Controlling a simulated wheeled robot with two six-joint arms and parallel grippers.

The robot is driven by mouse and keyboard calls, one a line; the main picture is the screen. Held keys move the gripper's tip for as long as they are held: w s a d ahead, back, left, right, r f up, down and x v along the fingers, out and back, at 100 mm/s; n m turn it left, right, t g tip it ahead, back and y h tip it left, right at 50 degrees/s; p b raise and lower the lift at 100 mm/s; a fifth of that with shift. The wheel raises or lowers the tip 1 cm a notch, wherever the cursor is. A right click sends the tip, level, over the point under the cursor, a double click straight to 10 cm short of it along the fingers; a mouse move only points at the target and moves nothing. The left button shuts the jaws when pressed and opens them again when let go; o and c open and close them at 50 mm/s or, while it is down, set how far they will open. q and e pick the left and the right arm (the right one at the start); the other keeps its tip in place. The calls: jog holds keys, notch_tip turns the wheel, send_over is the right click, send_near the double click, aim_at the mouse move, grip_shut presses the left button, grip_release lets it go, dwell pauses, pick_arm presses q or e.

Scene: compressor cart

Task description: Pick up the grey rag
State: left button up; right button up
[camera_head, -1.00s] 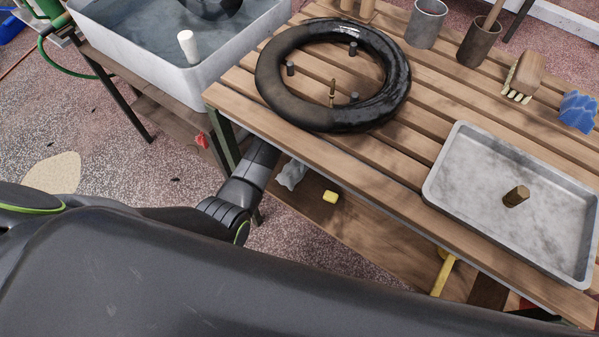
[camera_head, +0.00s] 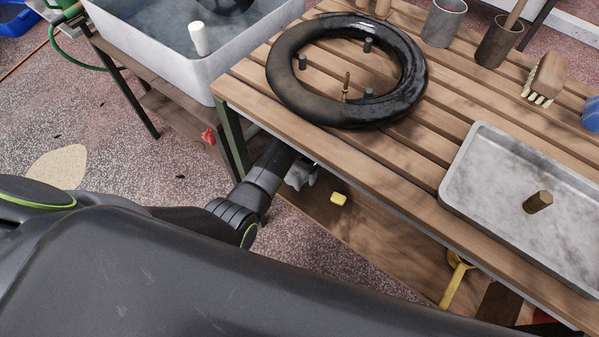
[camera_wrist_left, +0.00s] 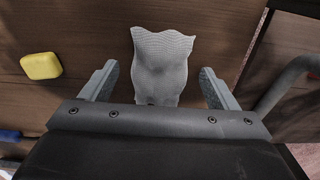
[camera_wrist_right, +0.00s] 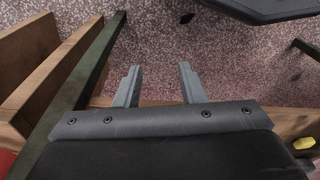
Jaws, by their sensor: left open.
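The grey rag (camera_wrist_left: 160,62) is a crumpled, ribbed cloth standing up from the brown wooden lower shelf in the left wrist view. My left gripper (camera_wrist_left: 158,72) is open, with one finger on each side of the rag and gaps between. The rag's lower end is hidden by the gripper body. In the head view a small part of the rag (camera_head: 298,176) shows below the table edge beside my left arm's end. My right gripper (camera_wrist_right: 157,75) is open and empty, above speckled floor near table legs.
A yellow block (camera_wrist_left: 41,66) lies on the shelf left of the rag. A curved grey bar (camera_wrist_left: 290,82) is close to the right. The slatted tabletop (camera_head: 330,140) overhangs the shelf, with a black tyre (camera_head: 290,95) and a metal tray (camera_head: 480,180) on it. A dark table leg (camera_head: 231,140) stands nearby.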

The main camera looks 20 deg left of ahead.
aim_at(292, 177)
pick_arm(q)
jog(key=shift+f, duration=0.3)
pick_arm(e)
jog(key=shift+r, duration=0.2)
pick_arm(q)
jog(key=c, duration=1.1)
jog(key=shift+o, duration=0.2)
jog(key=shift+r, duration=0.1)
